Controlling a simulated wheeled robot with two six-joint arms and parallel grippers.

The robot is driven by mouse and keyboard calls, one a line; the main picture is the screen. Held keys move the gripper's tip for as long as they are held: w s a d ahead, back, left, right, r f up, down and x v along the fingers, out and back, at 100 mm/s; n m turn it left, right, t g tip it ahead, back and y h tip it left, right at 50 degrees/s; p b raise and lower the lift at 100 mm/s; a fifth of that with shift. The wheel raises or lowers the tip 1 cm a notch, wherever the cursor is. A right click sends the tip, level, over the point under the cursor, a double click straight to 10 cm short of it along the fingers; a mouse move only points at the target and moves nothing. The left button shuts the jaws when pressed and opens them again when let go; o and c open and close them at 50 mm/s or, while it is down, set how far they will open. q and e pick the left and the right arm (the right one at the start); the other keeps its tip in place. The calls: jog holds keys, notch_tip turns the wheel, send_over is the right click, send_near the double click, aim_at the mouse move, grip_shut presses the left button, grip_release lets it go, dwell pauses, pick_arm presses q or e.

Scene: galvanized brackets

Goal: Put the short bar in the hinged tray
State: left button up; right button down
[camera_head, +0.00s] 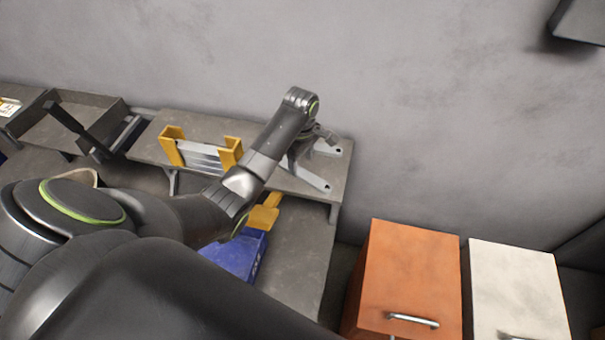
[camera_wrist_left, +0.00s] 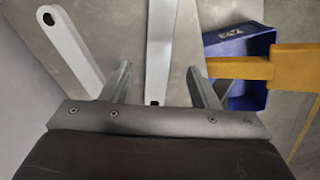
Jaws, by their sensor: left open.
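Two light metal bars with holed ends lie on the right end of the grey bench. One (camera_head: 328,148) is nearer the wall; the other (camera_head: 312,181) is nearer the front. I cannot tell which is the short bar, as my arm hides parts of both. My left gripper (camera_head: 321,136) is open above them. In the left wrist view a bar lies between the spread fingers (camera_wrist_left: 158,72), with no grip seen, and another bar (camera_wrist_left: 78,55) lies left of them. A dark open tray with a raised flap (camera_head: 98,112), probably the hinged tray, stands at far left. My right gripper is out of view.
A yellow-ended rack with grey slats (camera_head: 203,157) stands on the bench between tray and bars. A blue bin (camera_head: 240,258) with a yellow part (camera_head: 264,214) sits lower in front. Orange (camera_head: 412,265) and white (camera_head: 515,285) cabinets stand right. The wall is close behind.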

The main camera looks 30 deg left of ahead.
aim_at(303, 173)
pick_arm(q)
jog(key=shift+d+f, duration=0.2)
jog(key=shift+f, duration=2)
jog(key=shift+w, duration=0.1)
grip_shut()
jog(key=shift+r, duration=0.1)
notch_tip(303, 173, up, 10)
